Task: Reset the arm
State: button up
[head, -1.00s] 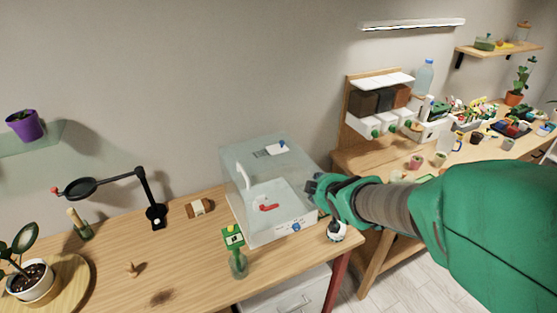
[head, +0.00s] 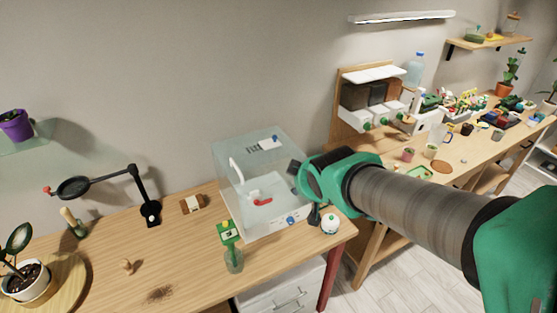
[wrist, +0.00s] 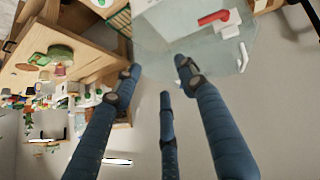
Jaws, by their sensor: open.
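My gripper (head: 304,190) is at the right side of a clear box in the head view. Its dark fingers are spread with nothing between them; the green wrist hides part of them. In the wrist view my gripper (wrist: 160,82) shows three separate blue-black fingers, open and empty. The clear box (head: 240,165) stands on the wooden table, with a red handle (head: 263,202) and a white handle on it. It also shows at the top of the wrist view (wrist: 170,25). Whether a finger touches the box cannot be told.
A small white round object (head: 330,224) sits at the table's right edge below my gripper. A black magnifier lamp (head: 150,208) is to the left. A second bench (head: 460,170) with pots lies right.

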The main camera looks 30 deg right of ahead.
dwell(0.5)
jog(key=s+a+r+m+g+y, duration=0.1)
jog(key=s+a+r, duration=0.2)
jog(key=s+a, duration=0.4)
jog(key=s+a+r+m+g+y, duration=0.1)
jog(key=s+a+r+y, duration=0.1)
jog(key=s+a+r, duration=0.2)
jog(key=s+a, duration=0.2)
jog(key=s, duration=0.1)
jog(key=shift+s+a+g, duration=0.3)
jog(key=shift+s+a, duration=0.05)
jog(key=shift+s, duration=0.05)
jog(key=shift+c, duration=0.5)
